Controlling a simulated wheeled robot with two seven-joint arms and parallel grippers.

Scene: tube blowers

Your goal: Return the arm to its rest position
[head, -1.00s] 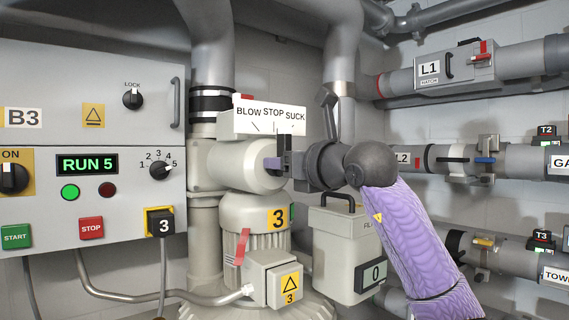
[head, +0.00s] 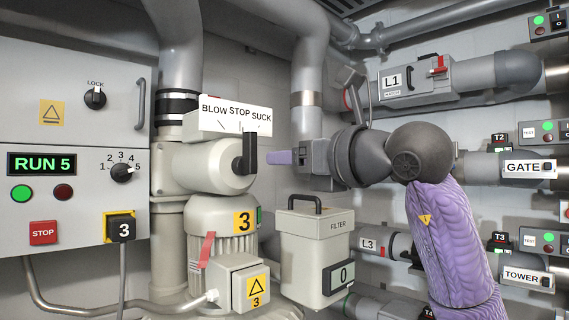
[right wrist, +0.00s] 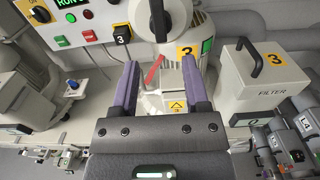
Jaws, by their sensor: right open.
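My right gripper (head: 281,158) is in the middle of the head view, its purple-sleeved arm coming up from the lower right. Its fingers point left toward the black lever (head: 250,152) under the BLOW STOP SUCK plate (head: 236,116), with a small gap between them. In the right wrist view the two purple fingers (right wrist: 127,88) are spread apart with nothing between them. The black lever (right wrist: 159,20) stands beyond the fingertips there. In the head view it is upright, near the SUCK side of the plate. My left gripper is not in view.
The control panel (head: 75,205) reads RUN 5 at the left. A FILTER box (head: 318,250) stands below my right gripper. Pipes labelled L1 (head: 393,82), L3 (head: 369,244), GATE (head: 524,167) and TOWER (head: 523,276) run along the right wall, close to my arm.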

